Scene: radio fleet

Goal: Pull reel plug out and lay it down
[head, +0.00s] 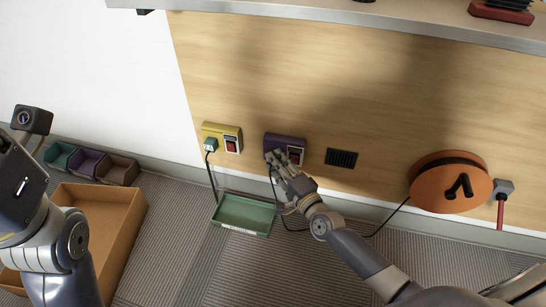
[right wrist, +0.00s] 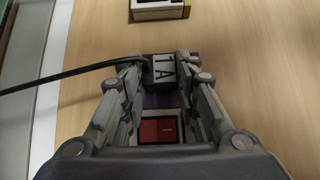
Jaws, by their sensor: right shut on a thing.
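A yellow socket box (head: 231,133) holds a teal plug (head: 211,145). A green tray (head: 243,215) is below the sockets. A dark vent (head: 341,158) lies right of the purple box. A cardboard box (head: 115,215) and small bins (head: 88,163) stand left. A shelf (head: 340,25) runs above.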

